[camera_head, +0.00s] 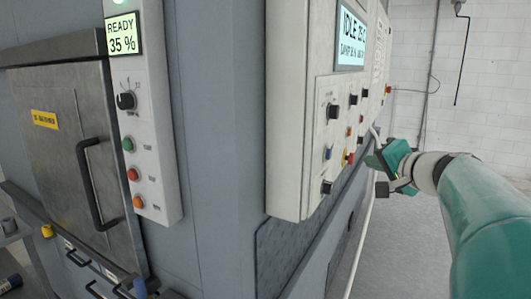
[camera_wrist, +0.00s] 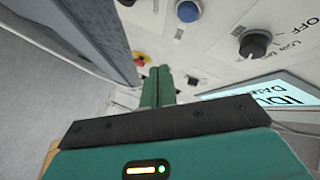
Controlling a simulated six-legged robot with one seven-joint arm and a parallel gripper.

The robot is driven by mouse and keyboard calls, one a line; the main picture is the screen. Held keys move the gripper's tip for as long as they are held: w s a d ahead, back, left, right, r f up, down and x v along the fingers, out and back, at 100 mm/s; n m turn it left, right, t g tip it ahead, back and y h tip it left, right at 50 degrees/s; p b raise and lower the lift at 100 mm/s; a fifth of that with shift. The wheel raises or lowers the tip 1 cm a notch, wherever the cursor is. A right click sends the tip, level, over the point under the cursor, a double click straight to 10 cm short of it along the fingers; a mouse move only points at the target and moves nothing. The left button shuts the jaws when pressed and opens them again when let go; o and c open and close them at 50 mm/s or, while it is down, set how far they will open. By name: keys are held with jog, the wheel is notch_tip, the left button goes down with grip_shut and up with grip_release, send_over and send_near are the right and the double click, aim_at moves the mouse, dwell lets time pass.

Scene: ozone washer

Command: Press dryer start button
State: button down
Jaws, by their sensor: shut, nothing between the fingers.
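My gripper (camera_head: 376,160) is teal and shut with nothing in it. In the head view it is beside the right-hand control panel (camera_head: 288,110). In the wrist view its two closed fingers (camera_wrist: 158,76) point toward the panel face; contact cannot be told. That panel has a lit display (camera_head: 351,40) reading IDLE, a black knob (camera_head: 333,111), a blue button (camera_head: 327,154) and a red and yellow button (camera_head: 348,157). The wrist view shows a blue button (camera_wrist: 188,11) and black knob (camera_wrist: 257,45). Which button starts the dryer cannot be read.
A left panel (camera_head: 158,80) has a display (camera_head: 122,34) reading READY 35 % and green (camera_head: 128,145), red (camera_head: 133,174) and orange (camera_head: 138,202) buttons. A metal door (camera_head: 50,90) with a dark handle (camera_head: 90,185) is beside it. Open floor (camera_head: 420,240) lies at right.

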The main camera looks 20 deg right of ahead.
jog(key=w+a, duration=0.3)
jog(key=w, duration=0.2)
jog(key=shift+a, duration=0.35)
jog(key=shift+w, duration=0.1)
dwell(1.6)
jog(key=shift+w+a, duration=0.25)
jog(key=shift+w, duration=0.05)
jog(key=shift+w+a, duration=0.3)
jog(key=shift+w, duration=0.1)
dwell(1.1)
jog(key=shift+s, duration=0.1)
jog(key=shift+s+d, duration=0.55)
jog(key=shift+s, duration=0.1)
jog(key=shift+s+d, duration=0.75)
jog(key=shift+s, duration=0.25)
jog(key=shift+s+d, duration=0.75)
jog(key=shift+s, duration=0.2)
